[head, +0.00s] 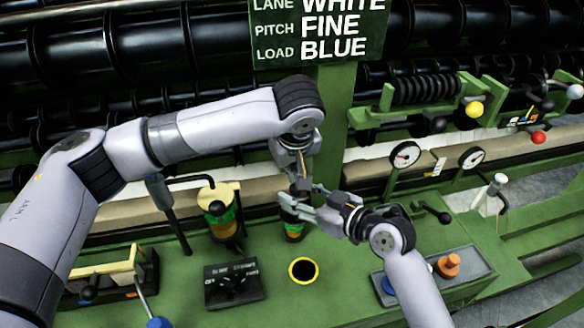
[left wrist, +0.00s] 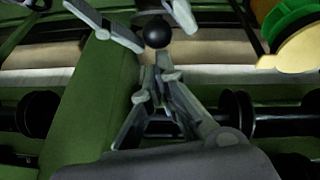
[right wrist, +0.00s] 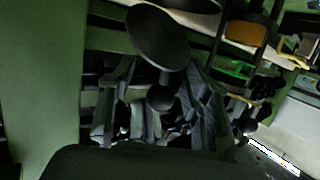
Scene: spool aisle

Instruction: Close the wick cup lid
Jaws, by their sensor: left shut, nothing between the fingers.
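The wick cup appears to be the small cup with amber and green bands (head: 293,231) on the green bench in the head view; the grippers hide its top. A dark round disc (right wrist: 158,38), perhaps its lid, shows in the right wrist view, with a black ball knob (right wrist: 160,97) nearer the camera. My left gripper (head: 299,188) is shut and empty above the cup; its fingertips (left wrist: 163,72) are just below the black ball in the left wrist view. My right gripper (head: 300,201) reaches in from the right, its fingers apart around the ball. Contact with the ball cannot be told.
A similar banded cup with a cream top (head: 222,220) stands to the left. A black dial box (head: 233,284) and a yellow-rimmed hole (head: 303,270) are in front. A grey tray with an orange knob (head: 448,265) is at right. A green post (head: 335,130) stands behind.

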